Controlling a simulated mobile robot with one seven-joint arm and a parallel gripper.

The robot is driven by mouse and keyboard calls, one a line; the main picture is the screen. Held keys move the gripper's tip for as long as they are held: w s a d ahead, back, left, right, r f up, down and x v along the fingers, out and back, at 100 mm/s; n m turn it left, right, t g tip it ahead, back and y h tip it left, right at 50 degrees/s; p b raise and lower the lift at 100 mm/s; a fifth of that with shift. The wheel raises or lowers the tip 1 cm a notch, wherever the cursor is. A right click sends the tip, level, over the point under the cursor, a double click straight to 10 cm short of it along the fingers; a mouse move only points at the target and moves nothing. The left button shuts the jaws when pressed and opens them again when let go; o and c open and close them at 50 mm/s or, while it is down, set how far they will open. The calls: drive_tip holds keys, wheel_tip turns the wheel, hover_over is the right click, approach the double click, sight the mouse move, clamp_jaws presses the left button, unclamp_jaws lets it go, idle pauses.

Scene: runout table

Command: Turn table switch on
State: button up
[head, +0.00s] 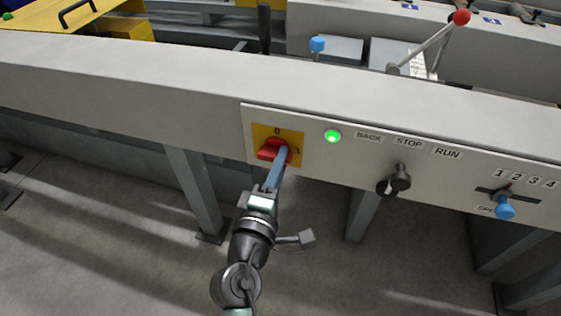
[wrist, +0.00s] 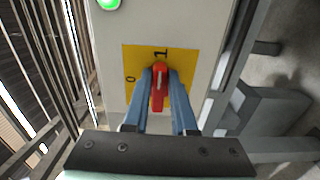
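The table switch is a red knob (head: 268,151) on a yellow plate (head: 258,134) marked 0 and 1, set in the table's front panel. In the wrist view the knob (wrist: 158,88) lies in line with the 1, its pale mark on that side; the 0 is off to the left. A green lamp (head: 333,136) beside the plate is lit. My gripper (head: 284,153) reaches the knob from below in the head view. In the wrist view its blue fingers (wrist: 160,78) stand on both sides of the knob and appear to touch it. Their fingertips partly cover the plate.
A black knob (head: 400,177) labelled BACK, STOP, RUN and a blue-handled speed lever (head: 505,208) are on the panel to the right. A red-balled lever (head: 461,17) rises behind. Grey table legs (head: 194,190) stand below; the floor between them is clear.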

drive_tip(key=o, duration=0.3)
drive_tip(key=v, duration=1.3)
drive_tip(key=shift+w+r, duration=0.1)
drive_tip(key=shift+r, duration=0.05)
